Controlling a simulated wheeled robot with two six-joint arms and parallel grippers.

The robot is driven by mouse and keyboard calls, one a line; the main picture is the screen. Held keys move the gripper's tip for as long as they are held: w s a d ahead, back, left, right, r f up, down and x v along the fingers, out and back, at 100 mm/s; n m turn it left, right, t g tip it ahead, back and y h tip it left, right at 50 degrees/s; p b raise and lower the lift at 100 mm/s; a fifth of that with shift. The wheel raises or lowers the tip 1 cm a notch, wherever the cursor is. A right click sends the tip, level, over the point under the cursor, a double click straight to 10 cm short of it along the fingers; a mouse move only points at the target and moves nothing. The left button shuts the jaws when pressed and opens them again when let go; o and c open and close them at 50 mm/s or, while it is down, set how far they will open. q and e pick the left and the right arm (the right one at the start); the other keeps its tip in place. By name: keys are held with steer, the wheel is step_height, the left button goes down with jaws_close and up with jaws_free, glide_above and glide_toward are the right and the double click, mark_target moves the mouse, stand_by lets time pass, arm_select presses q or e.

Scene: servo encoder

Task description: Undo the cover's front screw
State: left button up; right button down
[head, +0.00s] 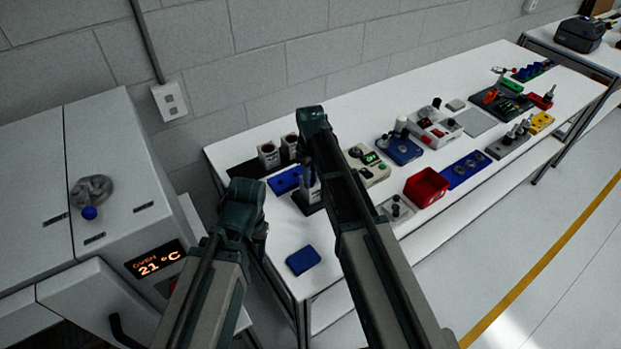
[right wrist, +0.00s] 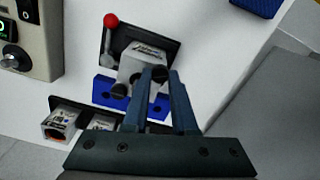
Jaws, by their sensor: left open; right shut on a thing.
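In the right wrist view, a servo encoder unit with a pale grey cover (right wrist: 135,68) stands on a dark base plate (right wrist: 163,50). A dark round screw head (right wrist: 160,72) sits at the cover's corner nearest my right gripper (right wrist: 161,80). Its jaws are shut on this screw. Another dark knob (right wrist: 118,90) shows at the cover's lower left. In the head view the cover (head: 309,192) is mostly hidden behind my right arm. My left gripper (head: 260,238) is open, apart from the unit, near the table's left end; its fingertips are hard to make out.
A red-balled lever (right wrist: 110,22) rises beside the unit. A blue holder (right wrist: 108,92) and dark-based white blocks (right wrist: 62,125) are close by. In the head view, a blue pad (head: 303,260) lies in front, a red bin (head: 427,188) to the right, and the oven (head: 145,235) left.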

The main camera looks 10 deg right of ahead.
stand_by(0.4)
steer(key=c, duration=0.7)
jaws_free()
step_height(320, 180, up, 14)
steer(key=p, duration=1.4)
steer(key=shift+f, duration=0.15)
